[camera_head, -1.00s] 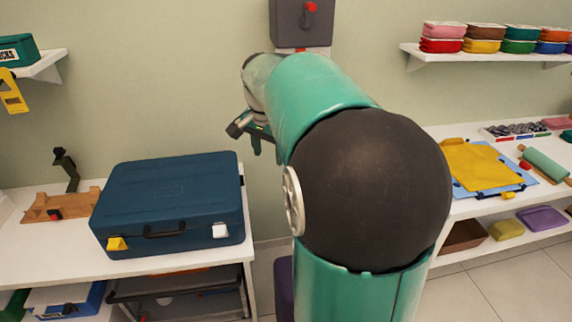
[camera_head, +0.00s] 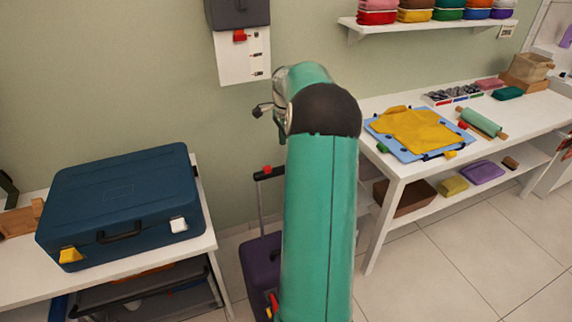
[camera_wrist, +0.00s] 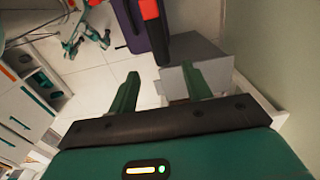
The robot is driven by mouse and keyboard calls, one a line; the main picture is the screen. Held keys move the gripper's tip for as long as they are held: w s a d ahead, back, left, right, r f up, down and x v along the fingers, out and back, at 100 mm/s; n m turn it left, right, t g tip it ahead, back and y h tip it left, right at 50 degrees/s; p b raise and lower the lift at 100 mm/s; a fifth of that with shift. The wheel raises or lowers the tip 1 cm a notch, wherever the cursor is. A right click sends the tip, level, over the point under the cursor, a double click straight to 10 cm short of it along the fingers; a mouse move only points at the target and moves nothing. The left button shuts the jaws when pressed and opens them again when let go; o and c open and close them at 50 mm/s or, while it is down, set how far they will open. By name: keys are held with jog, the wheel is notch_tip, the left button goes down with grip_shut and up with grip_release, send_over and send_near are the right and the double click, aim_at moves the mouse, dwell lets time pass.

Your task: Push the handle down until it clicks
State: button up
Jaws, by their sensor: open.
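A purple suitcase (camera_head: 262,262) stands on the floor between the two tables. Its pull-out handle (camera_head: 268,173) is up, with a dark grip and a red part on two thin rods. My gripper (camera_head: 262,110) shows small in the head view, above and slightly left of the handle and partly hidden by my arm. In the wrist view my gripper (camera_wrist: 160,86) has its green fingers apart with nothing held between them. A purple side of the suitcase (camera_wrist: 128,24) and a black and red part, seemingly the handle (camera_wrist: 154,32), lie beyond the fingers, with no contact visible.
A blue case (camera_head: 125,205) lies on the left table (camera_head: 135,262). The right table (camera_head: 385,205) holds a yellow cloth (camera_head: 415,130) on a blue board. Tiled floor is clear at the right front.

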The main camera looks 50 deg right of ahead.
notch_tip(320, 180, down, 9)
jog(key=shift+r, duration=0.15)
grip_shut()
